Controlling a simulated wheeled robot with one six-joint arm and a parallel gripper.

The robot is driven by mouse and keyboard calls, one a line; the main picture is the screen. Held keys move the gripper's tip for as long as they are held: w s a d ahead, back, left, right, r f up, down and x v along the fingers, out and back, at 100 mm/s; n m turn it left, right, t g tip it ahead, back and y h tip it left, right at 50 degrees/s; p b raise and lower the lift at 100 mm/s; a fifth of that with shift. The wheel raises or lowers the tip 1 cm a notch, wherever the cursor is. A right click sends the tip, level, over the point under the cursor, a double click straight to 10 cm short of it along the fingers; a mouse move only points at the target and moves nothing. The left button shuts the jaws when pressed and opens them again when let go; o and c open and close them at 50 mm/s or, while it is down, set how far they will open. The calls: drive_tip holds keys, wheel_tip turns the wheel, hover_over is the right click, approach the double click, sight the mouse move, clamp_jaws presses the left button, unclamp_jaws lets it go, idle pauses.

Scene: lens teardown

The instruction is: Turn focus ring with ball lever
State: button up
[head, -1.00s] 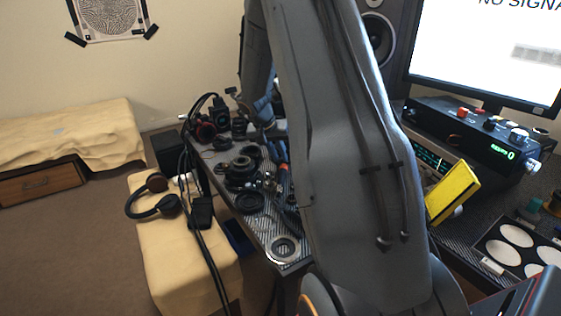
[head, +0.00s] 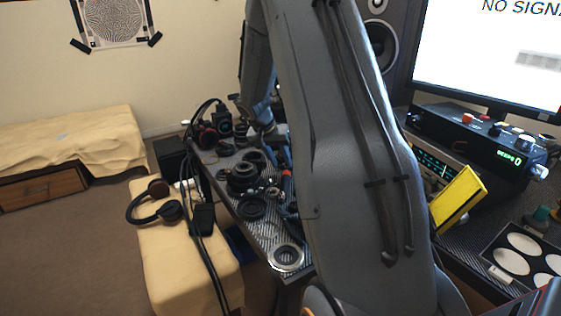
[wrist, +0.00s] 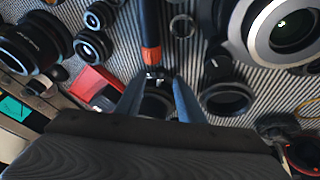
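My gripper (wrist: 159,82) is open in the wrist view, its two fingers pointing down at the ridged bench mat. A dark ring-shaped part (wrist: 158,104) lies below and between the fingers, partly covered by them. A dark rod with an orange band (wrist: 151,55) ends in a small metal piece near the fingertips; I cannot tell whether they touch. A large silver-rimmed lens (wrist: 290,28) stands at the upper right. In the head view a black lens body (head: 242,177) stands among loose parts. I cannot tell which part is the focus ring or the ball lever.
A black ring (wrist: 226,98), a lens barrel (wrist: 33,43) and a red tray (wrist: 94,84) surround my gripper. In the head view a silver ring (head: 286,257) lies at the bench's near end. Headphones (head: 155,203) rest on a cloth-covered box. My arm hides much of the bench.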

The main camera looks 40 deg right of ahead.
drive_tip(key=v, duration=0.7)
drive_tip(key=shift+r, duration=0.2)
